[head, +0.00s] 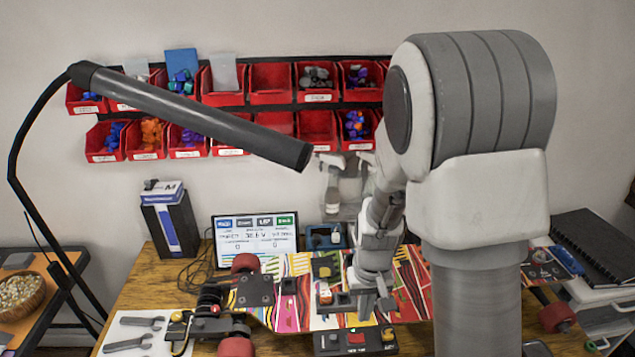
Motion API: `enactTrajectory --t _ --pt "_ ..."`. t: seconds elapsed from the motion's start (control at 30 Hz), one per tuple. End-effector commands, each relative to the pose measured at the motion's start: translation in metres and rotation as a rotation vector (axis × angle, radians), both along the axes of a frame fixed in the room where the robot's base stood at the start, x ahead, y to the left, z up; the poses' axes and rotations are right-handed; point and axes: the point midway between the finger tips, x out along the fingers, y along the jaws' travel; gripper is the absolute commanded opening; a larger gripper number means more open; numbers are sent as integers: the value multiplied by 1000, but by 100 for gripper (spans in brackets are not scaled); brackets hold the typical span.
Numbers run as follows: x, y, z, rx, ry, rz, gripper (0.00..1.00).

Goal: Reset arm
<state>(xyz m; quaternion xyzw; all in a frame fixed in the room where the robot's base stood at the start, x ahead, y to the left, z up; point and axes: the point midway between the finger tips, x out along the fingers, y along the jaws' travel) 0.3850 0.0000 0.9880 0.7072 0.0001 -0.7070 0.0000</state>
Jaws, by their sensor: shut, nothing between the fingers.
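My gripper (373,298) is near the middle of the head view, pointing down over the colorful skateboard deck (296,268). Its fingers are shut with nothing held. I cannot tell the exact height of the fingertips above the deck. My own grey and white arm fills the right of the view and hides part of the deck and wall behind it. The board lies across the bench with red wheels showing at its left (245,263) and right.
A control box with a red button (356,342) stands at the bench's front edge. Wrenches lie on a white sheet (128,328) at left. A screen (256,238) stands behind the board. A black lamp arm (195,115) crosses the upper left, before red wall bins (272,84).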

Motion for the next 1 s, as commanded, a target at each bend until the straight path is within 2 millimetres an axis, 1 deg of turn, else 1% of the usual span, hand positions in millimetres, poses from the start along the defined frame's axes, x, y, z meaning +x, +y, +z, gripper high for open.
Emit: enactTrajectory --t 0.07,0.17,0.27,0.4,0.47,0.5,0.7,0.9,1.0 --pt "0 1 5 4 -8 0 0" --pt "-1 2 22 15 -32 -1 0" --pt "-3 5 49 32 -71 -2 0" --pt "-13 8 90 52 -131 0 0" --pt "-19 8 107 58 -157 1 0" --pt "-23 9 118 61 -175 2 0" --pt "-49 8 166 66 -262 7 0" --pt "-80 6 206 54 -352 9 0" --pt "-97 5 222 42 -395 9 0"
